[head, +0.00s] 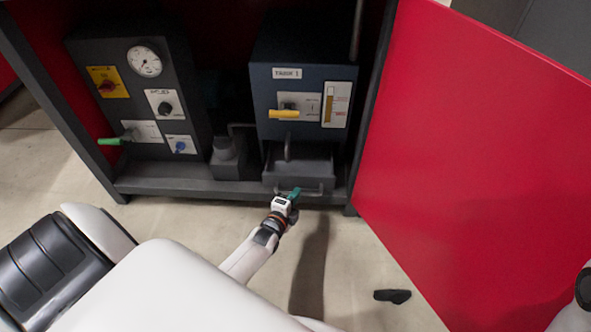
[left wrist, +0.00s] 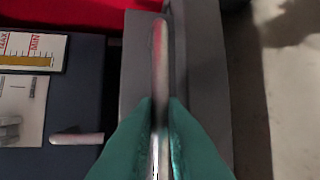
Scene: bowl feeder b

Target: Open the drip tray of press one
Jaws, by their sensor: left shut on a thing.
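The drip tray (head: 285,178) is a dark grey drawer low in the blue-grey unit (head: 262,100) on the right of the cabinet. A thin bar handle runs across its front. My left gripper (head: 294,193) has green fingertips and is at this handle, near the cabinet's bottom edge. In the left wrist view the pale metal handle (left wrist: 160,60) runs upright between the green fingers (left wrist: 160,125), which are shut on it. The grey tray front (left wrist: 135,75) lies behind the handle. How far the tray stands out is hard to tell. My right gripper is not in view.
A red door (head: 470,150) stands open on the right. A panel with a gauge (head: 145,61) and a green lever (head: 110,141) stands left. A yellow lever (head: 284,114) is above the tray. A small dark object (head: 392,296) lies on the otherwise clear floor in front.

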